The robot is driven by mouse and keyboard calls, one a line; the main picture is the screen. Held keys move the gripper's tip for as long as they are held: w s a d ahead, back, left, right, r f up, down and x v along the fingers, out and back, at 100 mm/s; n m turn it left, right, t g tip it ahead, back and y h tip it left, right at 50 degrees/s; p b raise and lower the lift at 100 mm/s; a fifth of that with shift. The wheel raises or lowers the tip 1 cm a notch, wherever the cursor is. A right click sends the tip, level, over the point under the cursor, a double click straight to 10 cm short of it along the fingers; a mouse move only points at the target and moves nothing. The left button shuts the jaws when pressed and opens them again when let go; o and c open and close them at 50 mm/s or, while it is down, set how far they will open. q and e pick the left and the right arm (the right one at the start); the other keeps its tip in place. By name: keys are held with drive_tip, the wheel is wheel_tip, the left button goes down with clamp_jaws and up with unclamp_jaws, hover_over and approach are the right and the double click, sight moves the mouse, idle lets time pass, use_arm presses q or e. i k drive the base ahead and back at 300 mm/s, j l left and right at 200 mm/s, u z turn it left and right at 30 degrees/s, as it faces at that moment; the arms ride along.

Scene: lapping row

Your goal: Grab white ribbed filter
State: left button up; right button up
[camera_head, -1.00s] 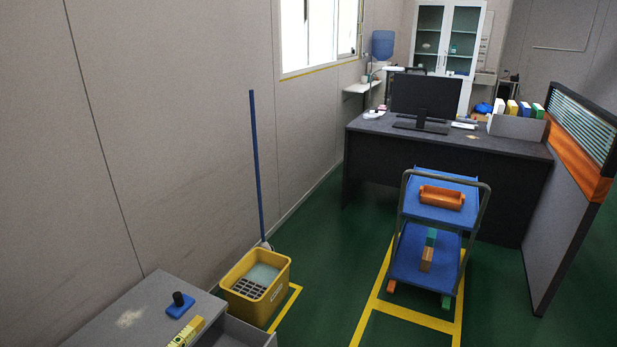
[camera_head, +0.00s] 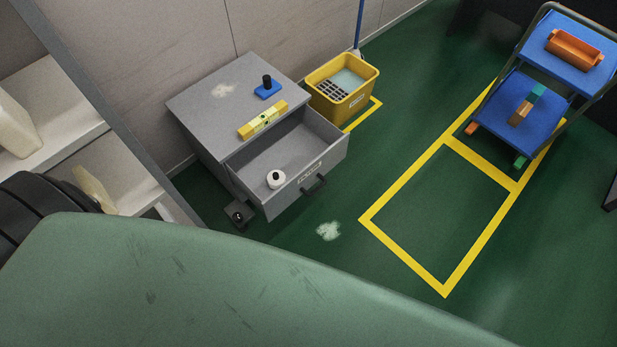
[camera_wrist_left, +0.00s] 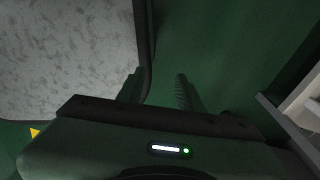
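A small white round piece with a dark centre (camera_head: 276,179), which looks like the filter, sits inside the open drawer (camera_head: 321,174) of a grey cabinet. It is near the drawer's left front corner; its ribs are too small to make out. My left gripper (camera_wrist_left: 158,82) shows in the left wrist view with its two dark fingers apart and nothing between them. The floor lies below it, and the filter is not in that view. Neither gripper shows in the head view.
On the cabinet top (camera_head: 205,105) lie a yellow level (camera_head: 262,120) and a blue block with a black knob (camera_head: 267,88). A yellow bucket (camera_head: 343,88) stands behind the drawer. A blue cart (camera_head: 528,105) stands at the right. Pale shelves (camera_head: 80,115) are at the left. Floor right of the drawer is clear.

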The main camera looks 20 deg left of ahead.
sight(276, 179)
drive_tip(key=u, duration=1.1)
